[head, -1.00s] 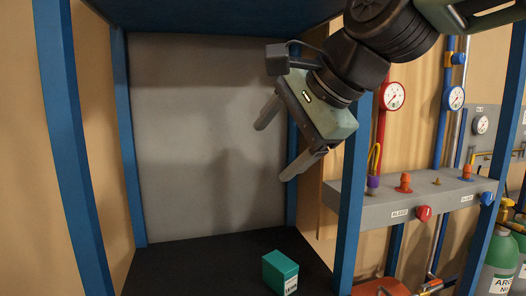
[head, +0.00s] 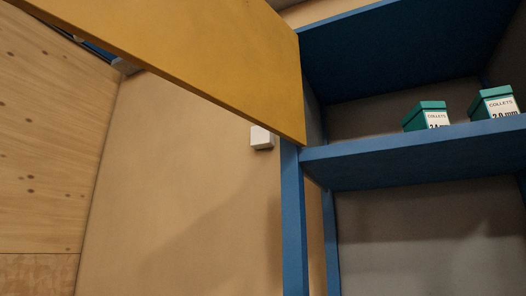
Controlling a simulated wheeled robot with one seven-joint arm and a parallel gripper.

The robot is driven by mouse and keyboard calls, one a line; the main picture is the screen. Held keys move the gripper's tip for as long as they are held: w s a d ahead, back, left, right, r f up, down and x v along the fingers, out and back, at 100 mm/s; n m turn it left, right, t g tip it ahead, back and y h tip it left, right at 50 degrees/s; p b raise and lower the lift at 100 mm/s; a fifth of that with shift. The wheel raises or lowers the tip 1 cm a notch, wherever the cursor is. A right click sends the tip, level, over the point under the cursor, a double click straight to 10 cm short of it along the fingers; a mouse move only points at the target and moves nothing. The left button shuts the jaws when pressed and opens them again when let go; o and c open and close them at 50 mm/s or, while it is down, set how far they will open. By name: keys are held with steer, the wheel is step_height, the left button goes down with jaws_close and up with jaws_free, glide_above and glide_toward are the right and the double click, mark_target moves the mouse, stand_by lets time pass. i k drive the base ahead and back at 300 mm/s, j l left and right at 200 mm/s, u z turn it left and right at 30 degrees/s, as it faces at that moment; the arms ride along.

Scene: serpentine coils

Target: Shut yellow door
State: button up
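The yellow door (head: 190,52) shows at the upper left in the head view. It stands swung out from the blue shelf frame (head: 293,215), meeting it near the top of the left post. The door is open, and its upper and left parts run out of the picture. The upper compartment beside it is uncovered. My gripper is not in view.
A blue shelf board (head: 420,155) holds two green-lidded collet boxes, one at the left (head: 427,116) and one at the right (head: 494,103). A small white box (head: 262,138) is on the beige wall (head: 190,185). A wooden panel (head: 50,150) stands at the left.

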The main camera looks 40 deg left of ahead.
mark_target(241, 57)
steer(key=k+j+u, duration=0.1)
steer(key=j+u, duration=0.15)
steer(key=j, duration=0.75)
steer(key=j+u, duration=0.3)
steer(key=j, duration=0.7)
